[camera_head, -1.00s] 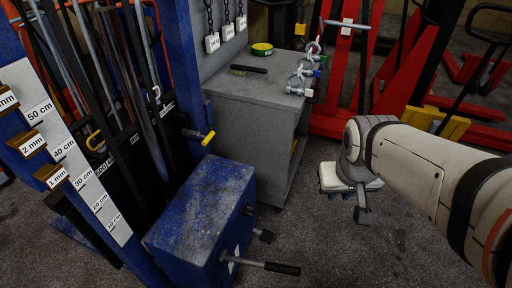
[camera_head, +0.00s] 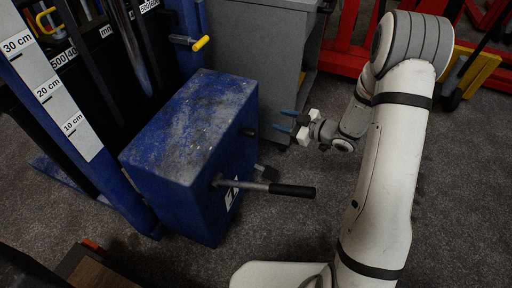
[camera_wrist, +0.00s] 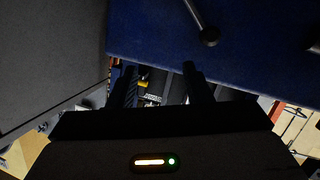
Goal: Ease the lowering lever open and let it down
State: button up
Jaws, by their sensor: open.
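The blue jack housing (camera_head: 190,125) stands left of centre in the head view. A lever with a metal shaft and black grip (camera_head: 292,191) juts to the right from its side. A small dark knob (camera_head: 250,132) and a dark block-ended part (camera_head: 266,171) also show on that side. I cannot tell for sure which is the lowering lever. My gripper (camera_head: 278,120) is open and empty, to the right of the housing and apart from the black grip. In the wrist view, a round-ended lever (camera_wrist: 208,38) hangs before the blue housing (camera_wrist: 150,30), beyond my fingers (camera_wrist: 159,67).
A grey cabinet (camera_head: 262,65) stands behind the housing. A yellow-tipped handle (camera_head: 190,42) sticks out at the blue post. A centimetre scale (camera_head: 70,118) is at the left. Red frames (camera_head: 345,45) stand at the back. Bare floor lies right of the housing.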

aim_at(253, 133)
jog(key=s+a+f+n+g+y+b, duration=0.1)
jog(key=s+a+f+g+y+b, duration=0.1)
jog(key=s+f+y+b, duration=0.3)
jog(key=shift+h, duration=0.4)
jog(key=x, duration=0.7)
jog(key=shift+w+a+f, duration=0.2)
jog(key=shift+w+f, duration=0.1)
jog(key=shift+w, duration=0.25)
jog(key=shift+c, duration=0.3)
grip_shut()
